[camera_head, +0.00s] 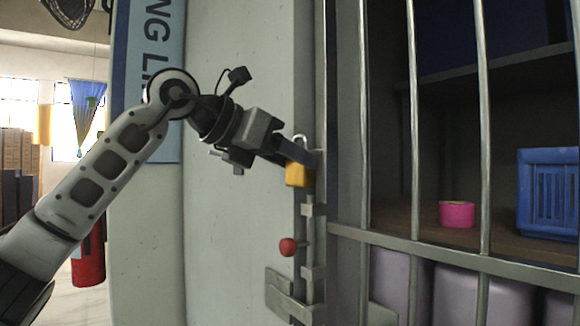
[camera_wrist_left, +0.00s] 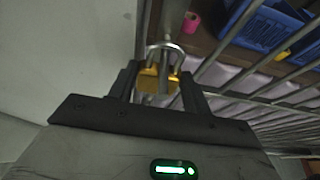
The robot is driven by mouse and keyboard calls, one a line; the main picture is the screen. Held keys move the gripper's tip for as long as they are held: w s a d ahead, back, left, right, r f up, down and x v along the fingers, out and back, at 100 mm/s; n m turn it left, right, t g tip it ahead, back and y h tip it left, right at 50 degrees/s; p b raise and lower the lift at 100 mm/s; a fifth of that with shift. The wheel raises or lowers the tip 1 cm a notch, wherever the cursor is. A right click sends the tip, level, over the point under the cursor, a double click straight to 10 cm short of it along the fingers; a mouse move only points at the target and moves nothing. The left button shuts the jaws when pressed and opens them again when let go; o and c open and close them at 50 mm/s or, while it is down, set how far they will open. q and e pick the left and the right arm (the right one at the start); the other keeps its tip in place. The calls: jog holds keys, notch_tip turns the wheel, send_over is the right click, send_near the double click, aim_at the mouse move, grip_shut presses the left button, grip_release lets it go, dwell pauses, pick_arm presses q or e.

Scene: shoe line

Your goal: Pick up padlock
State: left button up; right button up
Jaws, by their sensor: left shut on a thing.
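The padlock (camera_head: 297,174) has a yellow body and a silver shackle at its top. It is at the latch on the edge of the barred door. My left gripper (camera_head: 300,160) reaches it from the left and is shut on its body. In the left wrist view the padlock (camera_wrist_left: 158,82) sits between the two dark fingers of the left gripper (camera_wrist_left: 160,88), with its shackle arching beyond them. Whether the shackle still passes through the latch cannot be told. My right gripper is in neither view.
A red knob (camera_head: 288,246) and metal latch brackets (camera_head: 285,296) are below the padlock. Upright bars (camera_head: 482,130) stand to the right. Behind them a pink roll (camera_head: 456,214) and a blue crate (camera_head: 548,190) are on a shelf. A pale wall is left of the latch.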

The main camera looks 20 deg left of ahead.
pick_arm(q)
jog(key=s+a+b, duration=0.2)
jog(key=s+a, duration=0.9)
jog(key=s, duration=0.3)
jog(key=shift+s, duration=0.15)
